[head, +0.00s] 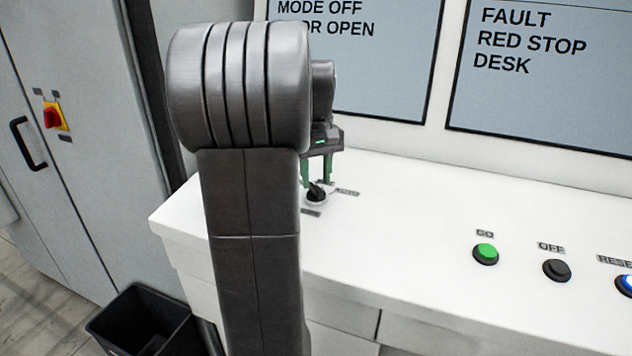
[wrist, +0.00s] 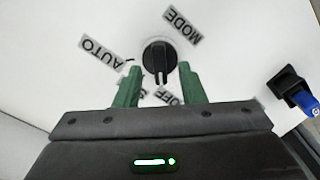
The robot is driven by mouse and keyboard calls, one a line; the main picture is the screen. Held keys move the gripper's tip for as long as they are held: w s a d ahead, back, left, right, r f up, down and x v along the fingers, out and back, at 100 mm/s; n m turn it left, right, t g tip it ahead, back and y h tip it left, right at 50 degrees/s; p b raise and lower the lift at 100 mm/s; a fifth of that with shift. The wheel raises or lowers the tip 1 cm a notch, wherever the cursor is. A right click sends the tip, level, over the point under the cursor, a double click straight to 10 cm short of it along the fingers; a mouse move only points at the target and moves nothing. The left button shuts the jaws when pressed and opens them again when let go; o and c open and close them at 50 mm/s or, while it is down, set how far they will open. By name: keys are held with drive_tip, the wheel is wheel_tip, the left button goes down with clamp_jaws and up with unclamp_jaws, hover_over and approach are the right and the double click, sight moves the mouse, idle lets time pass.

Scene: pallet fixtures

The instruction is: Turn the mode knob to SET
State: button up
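The mode knob (head: 316,197) is a black rotary knob on the white desk, below my gripper (head: 317,184). In the wrist view the knob (wrist: 159,57) sits between the tips of my gripper's two green fingers (wrist: 158,68). The fingers are open, with a gap on each side of the knob. A pale mark on the knob points toward the gripper, near the OFF label (wrist: 169,96). The AUTO label (wrist: 102,52) is at left and the MODE label (wrist: 183,25) at upper right. Another label (wrist: 141,91) is mostly hidden by the left finger.
A black fitting with a blue part (wrist: 293,92) stands right of the knob in the wrist view. Green GO (head: 486,254), black OFF (head: 557,270) and blue RESET (head: 625,285) buttons are on the desk at right. Screens (head: 545,75) stand behind. A black bin (head: 146,322) is at lower left.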

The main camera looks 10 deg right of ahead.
drive_tip(key=shift+f, duration=0.95)
drive_tip(key=shift+c, duration=0.3)
clamp_jaws()
drive_tip(key=shift+r+m, duration=0.1)
drive_tip(key=shift+m, duration=0.2)
drive_tip(key=m+p, duration=0.2)
drive_tip(key=shift+m, duration=0.3)
drive_tip(key=m+p, duration=0.2)
drive_tip(key=m, duration=0.3)
drive_tip(key=shift+m, duration=0.4)
